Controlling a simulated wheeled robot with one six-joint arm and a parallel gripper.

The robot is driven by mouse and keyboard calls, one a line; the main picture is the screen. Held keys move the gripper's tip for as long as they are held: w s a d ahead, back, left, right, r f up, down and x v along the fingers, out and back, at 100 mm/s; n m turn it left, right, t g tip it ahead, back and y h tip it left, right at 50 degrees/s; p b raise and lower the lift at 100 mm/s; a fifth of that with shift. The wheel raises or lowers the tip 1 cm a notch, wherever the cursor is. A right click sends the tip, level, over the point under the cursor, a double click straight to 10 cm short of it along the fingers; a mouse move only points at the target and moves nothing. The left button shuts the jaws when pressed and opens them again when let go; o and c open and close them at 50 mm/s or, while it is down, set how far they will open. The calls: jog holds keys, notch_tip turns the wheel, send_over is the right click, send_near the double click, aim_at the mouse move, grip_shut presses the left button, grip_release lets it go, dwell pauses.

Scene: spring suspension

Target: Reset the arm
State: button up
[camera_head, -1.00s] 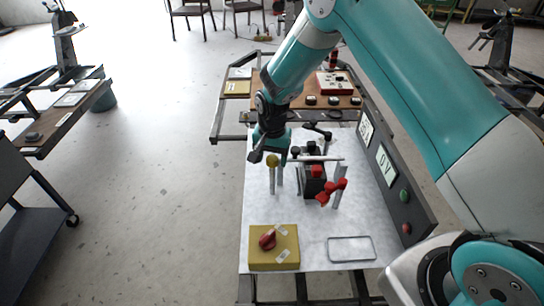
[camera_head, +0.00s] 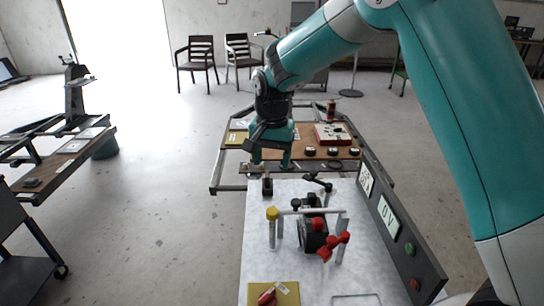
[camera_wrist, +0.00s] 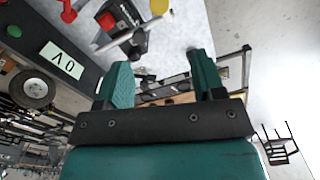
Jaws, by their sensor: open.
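My teal gripper (camera_head: 271,162) hangs fingers-down over the far end of the white tabletop (camera_head: 262,225) in the head view, behind and above the spring apparatus. Its jaws are open with nothing between them; the wrist view shows the two teal fingers (camera_wrist: 160,75) spread apart. The apparatus has a silver bar, a yellow knob (camera_head: 272,213), a dark central body (camera_head: 313,235) and red knobs (camera_head: 328,250). It stands apart from my gripper. In the wrist view the yellow knob (camera_wrist: 158,6) shows at the top edge.
A black panel with displays and buttons (camera_head: 400,240) runs along the table's right side. A yellow box with a red knob (camera_head: 273,293) sits at the front. Behind stands a brown bench (camera_head: 345,167) with a red-and-white box (camera_head: 332,134). Open floor (camera_head: 165,200) lies to the left.

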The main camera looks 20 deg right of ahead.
jog(key=shift+r, duration=0.35)
jog(key=s+a+r+n+y, duration=0.1)
jog(key=s+r+n, duration=0.2)
jog(key=s, duration=0.7)
jog(key=s+a+r+n+y+p, duration=0.1)
jog(key=s+r+n, duration=0.3)
jog(key=s, duration=0.6)
jog(key=s+a+r+n+y, duration=0.2)
jog(key=s+n, duration=0.4)
jog(key=s, duration=0.4)
jog(key=shift+s+a+r+n+p, duration=0.3)
jog(key=shift+a+r+n+p, duration=0.1)
jog(key=shift+r, duration=0.25)
